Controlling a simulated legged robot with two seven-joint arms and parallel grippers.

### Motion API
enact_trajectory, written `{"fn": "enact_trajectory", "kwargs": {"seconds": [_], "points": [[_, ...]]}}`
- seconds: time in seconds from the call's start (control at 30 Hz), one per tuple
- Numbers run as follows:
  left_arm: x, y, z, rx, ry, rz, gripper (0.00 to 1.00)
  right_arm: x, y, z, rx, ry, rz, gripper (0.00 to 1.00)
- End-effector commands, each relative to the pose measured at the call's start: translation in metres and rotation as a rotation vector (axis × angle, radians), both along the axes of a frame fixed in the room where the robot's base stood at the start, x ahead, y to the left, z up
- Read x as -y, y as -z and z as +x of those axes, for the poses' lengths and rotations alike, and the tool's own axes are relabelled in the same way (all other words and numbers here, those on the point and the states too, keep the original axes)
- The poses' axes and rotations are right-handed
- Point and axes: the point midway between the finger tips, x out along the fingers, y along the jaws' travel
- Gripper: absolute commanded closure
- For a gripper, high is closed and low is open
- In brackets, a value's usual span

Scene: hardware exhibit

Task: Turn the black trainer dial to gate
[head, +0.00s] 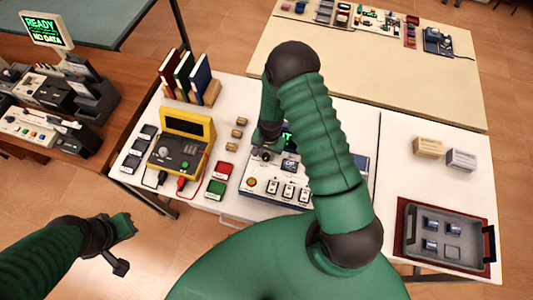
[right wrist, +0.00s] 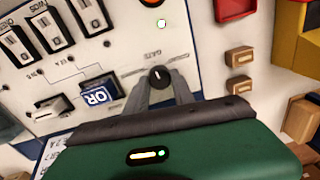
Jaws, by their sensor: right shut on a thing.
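The trainer (head: 262,187) is a white panel with a blue edge, an orange button and several white switches; my right arm hides part of it in the head view. In the head view my right gripper (head: 264,152) is at the trainer's back. My left gripper (head: 122,243) hangs off the table at lower left; its fingers are unclear.
A blue OR block (right wrist: 100,95) sits on the panel near my right fingers. A yellow meter (head: 181,145), red and green boxes (head: 216,186) and small tan blocks (head: 236,134) stand left of the trainer. A grey tray (head: 449,235) is at right.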

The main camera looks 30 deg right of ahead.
Motion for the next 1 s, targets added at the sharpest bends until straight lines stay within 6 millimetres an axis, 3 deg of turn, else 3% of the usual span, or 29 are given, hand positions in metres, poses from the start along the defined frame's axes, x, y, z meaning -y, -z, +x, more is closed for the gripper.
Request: {"fn": "enact_trajectory", "kwargs": {"seconds": [0.3, 0.77, 0.8, 0.93, 1.0], "points": [[0.0, 0.0023, 0.0, 0.0, 0.0, 0.0, 1.0, -0.0005, -0.0012, 0.0012, 0.003, 0.103, -0.001, 1.0], [0.0, 0.0024, 0.0, 0.0, 0.0, 0.0, 1.0, -0.0007, -0.0015, 0.0019, 0.004, 0.116, -0.001, 1.0], [0.0, 0.0024, 0.0, 0.0, 0.0, 0.0, 1.0, -0.0007, -0.0016, 0.0018, 0.004, 0.116, -0.001, 0.66], [0.0, 0.0025, 0.0, 0.0, 0.0, 0.0, 1.0, -0.0006, -0.0011, 0.0015, 0.002, 0.116, 0.0, 0.49], [0.0, 0.0026, 0.0, 0.0, 0.0, 0.0, 1.0, -0.0005, -0.0008, 0.0013, 0.002, 0.116, 0.0, 0.48]]}}
